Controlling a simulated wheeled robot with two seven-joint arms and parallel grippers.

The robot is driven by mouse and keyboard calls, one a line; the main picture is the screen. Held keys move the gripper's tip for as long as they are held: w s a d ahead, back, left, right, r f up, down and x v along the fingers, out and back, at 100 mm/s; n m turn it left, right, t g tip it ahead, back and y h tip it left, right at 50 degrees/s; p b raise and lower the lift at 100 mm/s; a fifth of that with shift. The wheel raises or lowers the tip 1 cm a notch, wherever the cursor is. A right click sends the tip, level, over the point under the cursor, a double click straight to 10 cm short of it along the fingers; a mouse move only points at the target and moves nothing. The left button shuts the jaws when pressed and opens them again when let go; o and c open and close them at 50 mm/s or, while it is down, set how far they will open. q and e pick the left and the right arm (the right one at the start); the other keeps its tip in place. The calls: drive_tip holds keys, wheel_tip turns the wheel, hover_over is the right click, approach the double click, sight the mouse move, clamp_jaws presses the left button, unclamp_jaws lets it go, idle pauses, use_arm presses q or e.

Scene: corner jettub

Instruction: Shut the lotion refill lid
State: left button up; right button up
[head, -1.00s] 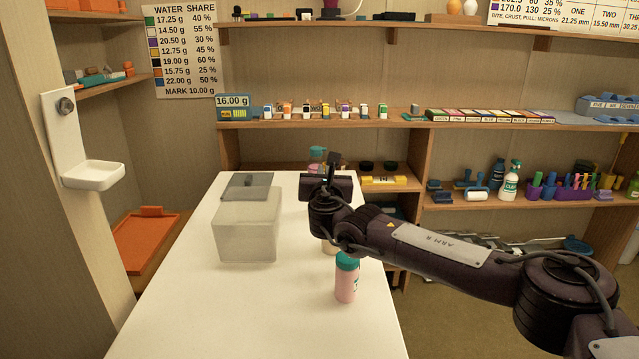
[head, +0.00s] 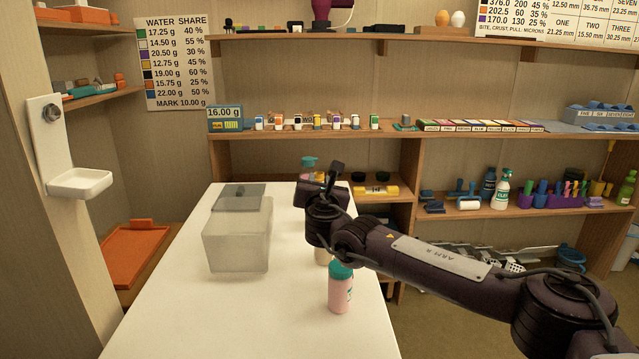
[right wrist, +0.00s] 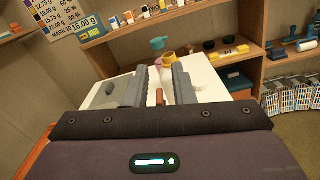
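A container with a teal lid (head: 309,163) stands at the far end of the white table, mostly hidden behind my right gripper (head: 322,182) in the head view. In the right wrist view its teal lid (right wrist: 158,44) appears raised beside a yellow round body (right wrist: 169,59). I cannot tell for sure that this is the lotion refill. My right gripper's fingers (right wrist: 161,85) are apart, pointing toward it, with a gap still between. A small brown thing (right wrist: 159,97) shows between the fingers, apparently beyond them. My left gripper is not in view.
A pink bottle with a green cap (head: 340,292) stands on the white table (head: 235,320), below my right arm. A translucent box (head: 237,240) and a flat grey lid (head: 238,196) are at left. Shelves (head: 460,137) line the back wall.

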idle(0.3)
drive_tip(key=shift+s, duration=3.9)
